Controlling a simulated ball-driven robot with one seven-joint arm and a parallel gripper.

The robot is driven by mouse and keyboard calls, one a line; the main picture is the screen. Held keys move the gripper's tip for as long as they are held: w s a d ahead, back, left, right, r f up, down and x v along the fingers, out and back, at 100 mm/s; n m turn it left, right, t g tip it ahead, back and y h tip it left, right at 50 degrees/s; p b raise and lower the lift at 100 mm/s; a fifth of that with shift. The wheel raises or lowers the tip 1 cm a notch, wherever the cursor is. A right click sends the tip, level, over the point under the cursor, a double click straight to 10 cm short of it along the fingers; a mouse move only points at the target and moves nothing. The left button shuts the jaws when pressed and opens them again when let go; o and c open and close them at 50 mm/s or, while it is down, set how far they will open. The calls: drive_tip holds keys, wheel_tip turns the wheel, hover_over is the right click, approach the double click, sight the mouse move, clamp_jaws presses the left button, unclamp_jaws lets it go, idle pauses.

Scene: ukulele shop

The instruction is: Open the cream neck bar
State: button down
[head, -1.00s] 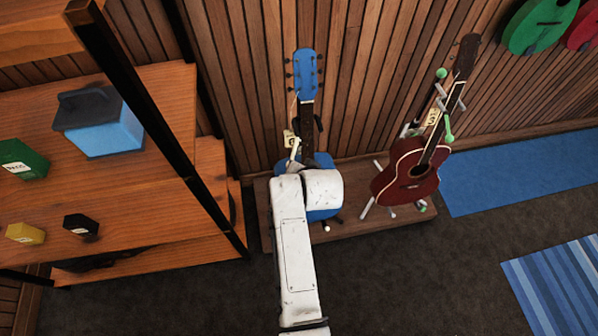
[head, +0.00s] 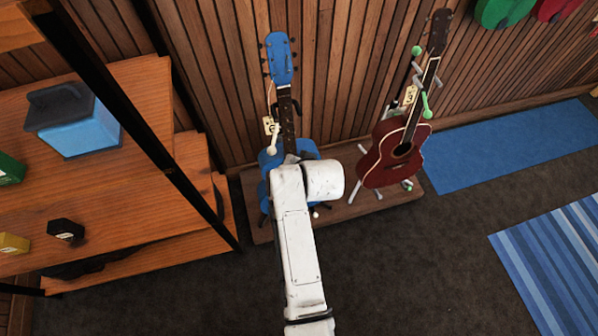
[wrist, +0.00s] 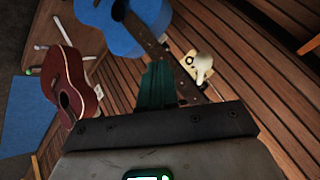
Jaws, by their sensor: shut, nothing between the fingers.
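The cream neck bar (head: 272,141) is a short pale bar with a rounded end, at the left of the blue ukulele's neck, by a small tag. In the wrist view its pale knob (wrist: 203,62) shows beside the neck. The blue ukulele (head: 280,60) stands upright on a stand; its lower body is partly behind my arm. My gripper (wrist: 157,85) shows in the wrist view as dark teal fingers, shut and empty, left of the cream bar and overlapping the ukulele in view. Whether it touches anything cannot be told. In the head view my white arm hides the gripper.
A dark red guitar (head: 390,160) stands to the right on a stand with a green-ended bar (head: 426,106). Both stands are on a low wooden platform (head: 345,207) against the slatted wall. A shelf (head: 140,190) with boxes is at left. Dark floor is open in front.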

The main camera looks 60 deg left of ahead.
drive_tip(key=s+v, duration=0.1)
drive_tip(key=v, duration=0.7)
drive_tip(key=shift+s+r, duration=0.25)
drive_tip(key=shift+r, duration=0.05)
drive_tip(key=shift+d, duration=0.1)
drive_tip(key=w+d+f+m+t+h, duration=0.1)
drive_tip(key=w+d+f+m, duration=0.1)
drive_tip(key=d, duration=0.8)
drive_tip(key=w+d+f+m+h, duration=0.1)
drive_tip(key=w+d+f+h, duration=0.15)
drive_tip(key=d, duration=0.85)
drive_tip(key=w+d+f+m+t, duration=0.1)
drive_tip(key=w+d+m, duration=0.15)
drive_tip(key=d, duration=0.75)
drive_tip(key=s+d+m+h, duration=0.1)
drive_tip(key=s+d, duration=0.3)
drive_tip(key=d, duration=0.5)
drive_tip(key=s+d+m+g+h, duration=0.1)
drive_tip(key=s+d+h, duration=0.1)
drive_tip(key=s+d, duration=0.3)
drive_tip(key=s+d+m+h, duration=0.1)
drive_tip(key=s+d, duration=0.4)
drive_tip(key=d, duration=0.9)
drive_tip(key=shift+s+r+m+h, duration=0.25)
drive_tip(key=shift+r+m+h, duration=0.1)
drive_tip(key=shift+r+m, duration=0.1)
